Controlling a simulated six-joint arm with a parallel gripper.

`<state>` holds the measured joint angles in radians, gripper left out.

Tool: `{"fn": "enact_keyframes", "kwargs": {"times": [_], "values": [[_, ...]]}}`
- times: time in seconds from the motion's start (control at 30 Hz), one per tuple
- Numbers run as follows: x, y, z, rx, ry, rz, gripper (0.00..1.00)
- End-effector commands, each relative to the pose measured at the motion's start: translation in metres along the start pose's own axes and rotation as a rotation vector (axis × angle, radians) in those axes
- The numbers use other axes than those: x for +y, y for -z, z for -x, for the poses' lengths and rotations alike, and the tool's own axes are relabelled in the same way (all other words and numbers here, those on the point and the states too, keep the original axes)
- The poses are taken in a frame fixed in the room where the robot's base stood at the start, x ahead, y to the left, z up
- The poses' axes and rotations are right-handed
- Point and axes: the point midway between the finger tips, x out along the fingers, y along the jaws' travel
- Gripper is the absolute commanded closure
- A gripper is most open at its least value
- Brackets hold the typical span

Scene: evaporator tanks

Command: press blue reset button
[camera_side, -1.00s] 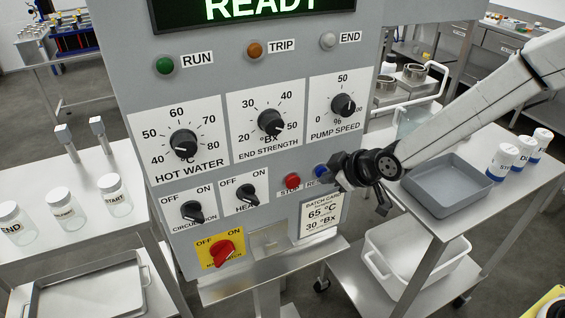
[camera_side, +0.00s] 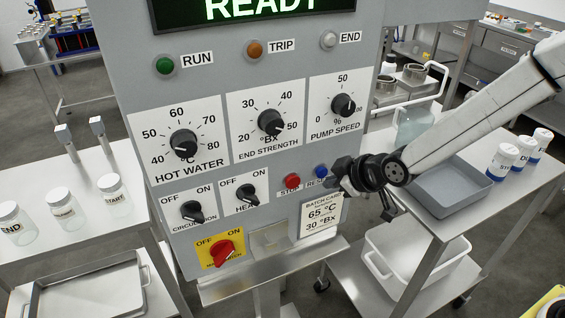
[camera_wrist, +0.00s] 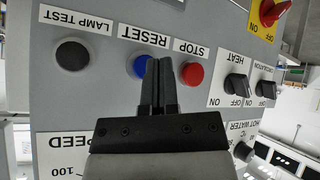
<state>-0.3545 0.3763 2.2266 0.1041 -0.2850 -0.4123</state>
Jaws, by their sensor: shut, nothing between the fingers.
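The blue reset button (camera_side: 321,171) is on the grey control panel, right of the red stop button (camera_side: 292,181). In the wrist view the blue button (camera_wrist: 140,67) shows beside my fingers, which partly cover it; its RESET label (camera_wrist: 145,34) is clear. My gripper (camera_side: 337,178) is at the panel's right side, close to the button. Its fingers (camera_wrist: 159,62) are closed together and empty, with the tips between the blue button and the red stop button (camera_wrist: 192,75). Whether the fingertips touch the panel cannot be told.
A black lamp test button (camera_wrist: 72,55) lies on the blue button's other side in the wrist view. Heat (camera_side: 246,197) and circulation (camera_side: 193,211) knobs are left of stop. A batch card (camera_side: 321,214) is below. A grey tray (camera_side: 455,190) stands on the table at right.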

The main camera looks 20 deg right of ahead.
Motion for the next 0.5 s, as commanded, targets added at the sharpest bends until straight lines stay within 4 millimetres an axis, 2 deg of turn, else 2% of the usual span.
{"fn": "enact_keyframes", "kwargs": {"times": [0.5], "values": [[-0.0049,-0.0044,0.0067,0.000,0.001,0.001,1.00]]}}
